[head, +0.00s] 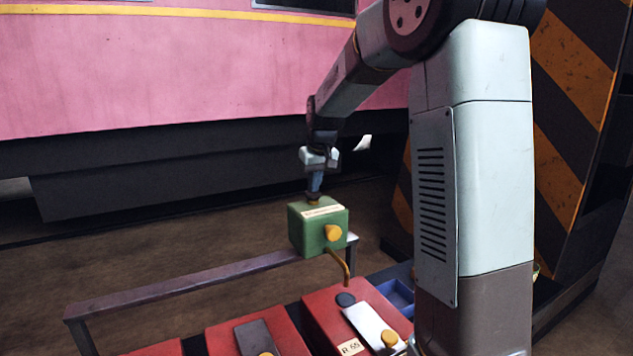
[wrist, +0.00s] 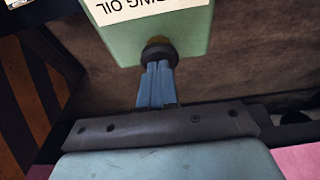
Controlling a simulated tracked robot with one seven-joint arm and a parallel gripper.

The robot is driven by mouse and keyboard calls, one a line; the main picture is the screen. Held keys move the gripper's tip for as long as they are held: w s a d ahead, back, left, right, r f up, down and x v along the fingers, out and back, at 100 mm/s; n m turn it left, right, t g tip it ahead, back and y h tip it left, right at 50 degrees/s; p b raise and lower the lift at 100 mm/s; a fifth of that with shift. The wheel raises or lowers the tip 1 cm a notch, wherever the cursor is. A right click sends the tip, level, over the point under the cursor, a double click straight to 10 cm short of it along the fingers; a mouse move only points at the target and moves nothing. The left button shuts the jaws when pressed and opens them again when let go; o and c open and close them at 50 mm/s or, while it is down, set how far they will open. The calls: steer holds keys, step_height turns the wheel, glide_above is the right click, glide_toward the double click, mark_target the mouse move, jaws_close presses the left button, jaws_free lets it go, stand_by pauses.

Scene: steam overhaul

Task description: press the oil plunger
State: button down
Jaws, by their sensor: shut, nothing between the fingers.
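The green oil box (head: 311,231) stands at the middle of the head view, with a white label, a yellow knob on its front and a bent brass spout (head: 342,266). In the wrist view the box (wrist: 180,32) shows at the top, its label ending in "ING OIL", upside down. The plunger (wrist: 159,51) is a dark round cap on the box; in the head view it (head: 313,201) is small, under the fingers. My gripper (head: 315,189) points down over it, shut and empty. Its blue fingertips (wrist: 158,66) meet the cap and appear to touch it.
Red blocks (head: 345,310) stand in front of the box, one marked "R 65", with a white lever (head: 371,328) on it. A blue tray (head: 397,292) lies to the right. A metal rail (head: 180,287) runs left. A pink vehicle side (head: 180,70) and a striped post (head: 568,80) stand behind.

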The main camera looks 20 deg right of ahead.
steer(key=shift+s+f, duration=0.15)
steer(key=shift+f, duration=0.25)
steer(key=shift+r, duration=0.25)
steer(key=w+v, duration=0.1)
steer(key=v, duration=1.2)
steer(key=shift+w+r, duration=0.2)
steer(key=shift+r, duration=0.45)
steer(key=shift+a, duration=0.1)
steer(key=s+f, duration=0.3)
steer(key=s, duration=0.8)
steer(key=s+f+m+t, duration=0.1)
steer(key=s+f, duration=0.2)
steer(key=s, duration=0.8)
steer(key=s+f+m+t, duration=0.1)
steer(key=s+f, duration=0.2)
steer(key=s, duration=0.8)
steer(key=shift+s+f+h, duration=0.15)
steer(key=shift+s+h, duration=0.1)
steer(key=shift+h, duration=0.05)
